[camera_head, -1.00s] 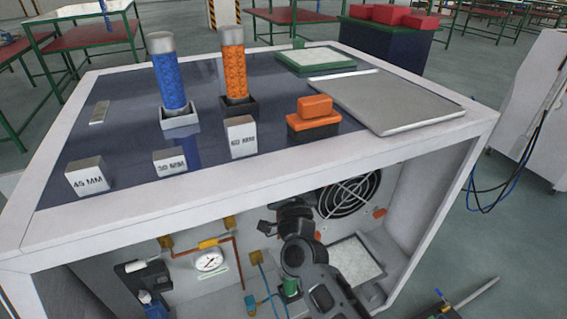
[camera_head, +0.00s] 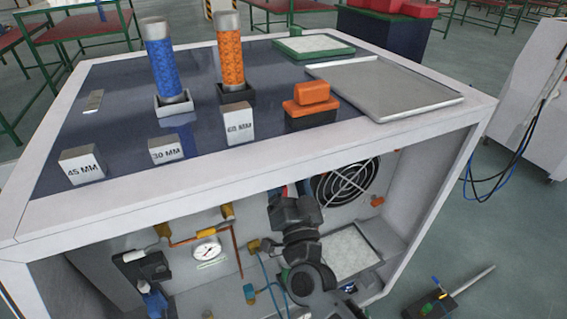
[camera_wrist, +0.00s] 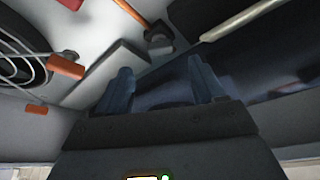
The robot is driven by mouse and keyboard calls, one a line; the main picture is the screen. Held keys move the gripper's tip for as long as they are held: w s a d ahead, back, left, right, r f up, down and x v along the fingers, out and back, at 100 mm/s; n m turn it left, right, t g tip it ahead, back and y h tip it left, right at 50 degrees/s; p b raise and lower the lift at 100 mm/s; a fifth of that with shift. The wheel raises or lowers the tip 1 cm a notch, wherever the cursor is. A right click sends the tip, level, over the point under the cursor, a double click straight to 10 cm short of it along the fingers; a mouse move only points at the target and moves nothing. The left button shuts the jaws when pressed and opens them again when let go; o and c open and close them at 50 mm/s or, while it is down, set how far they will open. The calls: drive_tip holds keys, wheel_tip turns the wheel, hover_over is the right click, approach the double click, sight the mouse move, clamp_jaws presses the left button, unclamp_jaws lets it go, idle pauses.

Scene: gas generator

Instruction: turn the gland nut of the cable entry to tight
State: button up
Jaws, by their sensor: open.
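My gripper (camera_wrist: 160,88) is open in the wrist view, its two dark fingers wide apart with nothing between them. In the head view my dark arm reaches into the open front of the white cabinet (camera_head: 275,165) and covers part of the back wall. I cannot pick out the gland nut of the cable entry for certain. Brass fittings show on the back wall: one (camera_head: 254,245) left of my arm with a thin blue cable (camera_head: 268,272), and another (camera_head: 249,293) lower down.
A fan grille (camera_head: 345,183) is right of my arm, with a pale panel (camera_head: 350,255) below. A gauge (camera_head: 207,251) and copper pipe (camera_head: 237,250) are to the left. The cabinet's top edge (camera_head: 290,145) overhangs my arm. Labelled blocks (camera_head: 166,149) stand on top.

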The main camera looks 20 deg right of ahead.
drive_tip(key=shift+s+a+f, duration=0.1)
drive_tip(key=shift+s+f, duration=0.05)
drive_tip(key=shift+s, duration=0.35)
